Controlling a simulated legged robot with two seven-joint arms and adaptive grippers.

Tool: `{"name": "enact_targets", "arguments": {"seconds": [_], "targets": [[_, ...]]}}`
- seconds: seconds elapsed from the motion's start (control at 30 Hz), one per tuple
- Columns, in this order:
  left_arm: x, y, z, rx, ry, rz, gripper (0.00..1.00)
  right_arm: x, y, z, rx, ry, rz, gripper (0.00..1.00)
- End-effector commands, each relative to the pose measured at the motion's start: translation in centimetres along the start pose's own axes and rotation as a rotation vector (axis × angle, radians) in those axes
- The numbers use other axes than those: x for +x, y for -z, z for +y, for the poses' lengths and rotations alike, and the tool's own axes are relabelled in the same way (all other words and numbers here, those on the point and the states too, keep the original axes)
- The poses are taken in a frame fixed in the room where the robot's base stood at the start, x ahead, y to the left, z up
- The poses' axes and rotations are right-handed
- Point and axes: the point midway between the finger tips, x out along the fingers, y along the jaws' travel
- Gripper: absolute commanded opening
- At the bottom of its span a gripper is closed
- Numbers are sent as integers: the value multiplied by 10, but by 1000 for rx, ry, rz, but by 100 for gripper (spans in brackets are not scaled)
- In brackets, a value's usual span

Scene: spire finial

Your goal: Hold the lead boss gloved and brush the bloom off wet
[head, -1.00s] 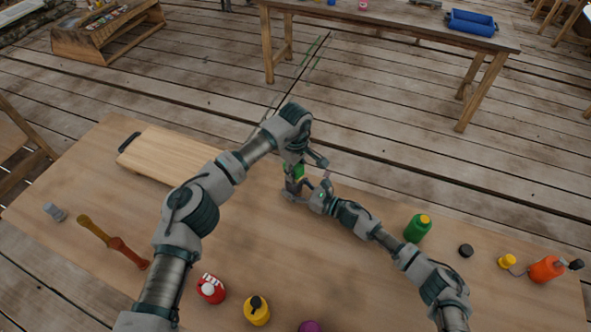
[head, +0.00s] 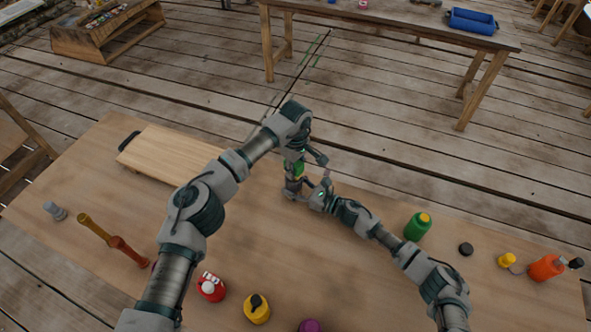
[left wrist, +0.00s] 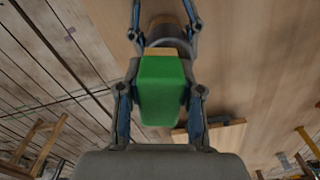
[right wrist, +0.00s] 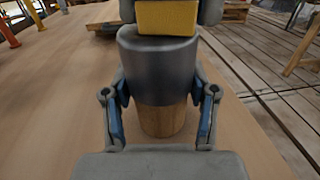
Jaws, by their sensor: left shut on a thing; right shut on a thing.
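My left gripper (head: 296,168) is shut on a green block with a yellow pad (left wrist: 160,88), pointing down over the table. The boss, a dark grey cylinder with a wooden lower part (right wrist: 160,68), is in my right gripper (right wrist: 161,108), whose fingers close on its sides. In the right wrist view the yellow pad (right wrist: 166,17) sits right at the boss's top and appears to touch it. In the head view the fingers hide most of the boss. I cannot tell whether its surface is wet or has bloom.
A wooden board (head: 170,156) lies at the table's back left. A green bottle (head: 417,227), a black disc (head: 466,250) and an orange container (head: 546,268) stand right. A red container (head: 211,287) and a yellow one (head: 257,310) stand in front.

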Motion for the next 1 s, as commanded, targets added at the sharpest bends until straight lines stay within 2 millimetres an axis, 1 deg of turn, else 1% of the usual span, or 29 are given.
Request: {"name": "enact_targets", "arguments": {"seconds": [0.13,0.4,0.57,1.0], "targets": [[0,0,-1,1,-1,0,8,0,1,0,0,0,1,18],[1,-11,-13,2,-1,1,8,0,1,0,0,1,1,18],[2,-14,-16,1,0,1,8,0,1,0,0,0,1,18],[4,0,0,-2,1,1,8,0,0,0,0,-1,0,18]]}}
